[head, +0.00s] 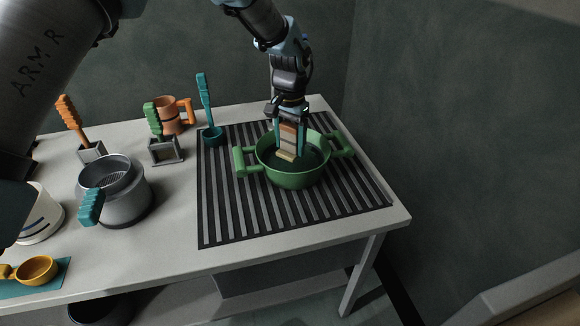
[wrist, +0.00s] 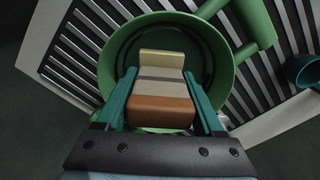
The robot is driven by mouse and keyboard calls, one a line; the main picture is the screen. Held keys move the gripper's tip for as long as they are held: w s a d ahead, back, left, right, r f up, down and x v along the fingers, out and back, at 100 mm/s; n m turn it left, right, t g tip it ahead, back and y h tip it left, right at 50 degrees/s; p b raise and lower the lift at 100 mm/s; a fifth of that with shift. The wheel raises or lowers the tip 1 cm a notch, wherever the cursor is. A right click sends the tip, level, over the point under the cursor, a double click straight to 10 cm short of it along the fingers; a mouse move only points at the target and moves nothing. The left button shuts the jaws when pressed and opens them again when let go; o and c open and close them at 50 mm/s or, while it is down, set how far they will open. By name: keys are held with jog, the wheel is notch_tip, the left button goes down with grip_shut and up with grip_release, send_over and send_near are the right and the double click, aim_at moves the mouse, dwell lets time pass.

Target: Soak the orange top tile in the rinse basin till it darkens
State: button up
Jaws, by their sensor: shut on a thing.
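The green two-handled basin (head: 292,180) stands on a dark striped mat; in the wrist view its rim (wrist: 106,72) surrounds the held piece. My gripper (head: 291,148) points down into the basin, shut on a banded tile (head: 288,134). In the wrist view the tile (wrist: 160,107) sits between the two teal fingers of my gripper (wrist: 160,88). Its near end is orange-brown, then come grey-beige and dark bands, and its far end is pale yellow. The lower end is inside the basin's mouth. I cannot tell whether it touches liquid or the bottom.
The striped mat (head: 222,220) has free room in front of the basin. To the left stand a grey pot (head: 125,190), an orange mug (head: 169,115), square holders with handled tools, and a teal ladle (head: 212,134). The table's right edge is near the mat.

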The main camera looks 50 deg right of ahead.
aim_at(289, 132)
jog(key=shift+r+p, duration=0.65)
jog(key=shift+r, duration=0.65)
jog(key=shift+a, duration=0.1)
dwell(0.5)
